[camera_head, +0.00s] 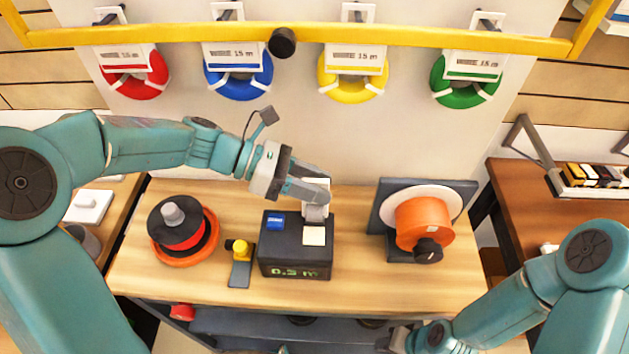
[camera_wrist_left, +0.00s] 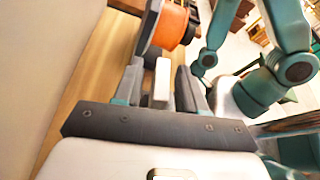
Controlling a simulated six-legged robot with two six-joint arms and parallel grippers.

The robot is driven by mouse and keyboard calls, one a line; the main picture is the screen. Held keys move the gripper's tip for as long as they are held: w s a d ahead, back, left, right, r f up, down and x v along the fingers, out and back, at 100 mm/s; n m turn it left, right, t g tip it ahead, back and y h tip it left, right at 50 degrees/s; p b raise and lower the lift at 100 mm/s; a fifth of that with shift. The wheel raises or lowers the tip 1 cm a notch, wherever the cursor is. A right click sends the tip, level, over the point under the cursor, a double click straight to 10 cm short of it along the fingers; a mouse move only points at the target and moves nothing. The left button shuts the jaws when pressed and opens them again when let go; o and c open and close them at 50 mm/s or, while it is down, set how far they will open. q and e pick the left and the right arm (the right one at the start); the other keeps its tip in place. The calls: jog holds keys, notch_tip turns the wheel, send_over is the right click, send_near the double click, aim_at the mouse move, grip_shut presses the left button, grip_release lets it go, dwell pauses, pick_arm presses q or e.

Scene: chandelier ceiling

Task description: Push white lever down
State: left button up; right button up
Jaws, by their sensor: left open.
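My left gripper (camera_head: 316,194) is open at the lever, above the box. In the left wrist view the lever (camera_wrist_left: 162,83) shows between the two grey fingers, with a gap visible on at least the right side. Contact cannot be told. My right gripper (camera_head: 394,341) is low at the front edge, partly out of frame, with its jaws unclear.
A blue button (camera_head: 276,221) and a cream square (camera_head: 314,236) are on the box top. A red and black reel (camera_head: 183,230) and a small yellow-topped device (camera_head: 239,262) stand left. An orange spool (camera_head: 420,220) stands right. Several coloured rings hang behind, below a yellow bar (camera_head: 200,35).

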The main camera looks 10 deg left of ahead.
pick_arm(q)
jog(key=shift+s, duration=0.1)
grip_shut()
jog(key=s+m+t+b, duration=0.1)
jog(key=b, duration=0.2)
jog(key=s+m+t+b, duration=0.1)
jog(key=s+m+b, duration=0.1)
jog(key=b, duration=0.2)
jog(key=s+d+f+m+t+b, duration=0.1)
jog(key=m+b, duration=0.1)
jog(key=b, duration=0.2)
jog(key=shift+s+t, duration=0.2)
jog(key=shift+t, duration=0.1)
jog(key=shift+s+m+t+b, duration=0.35)
jog(key=shift+m+b, duration=0.25)
jog(key=shift+b, duration=0.6)
grip_release()
jog(key=shift+s, duration=0.1)
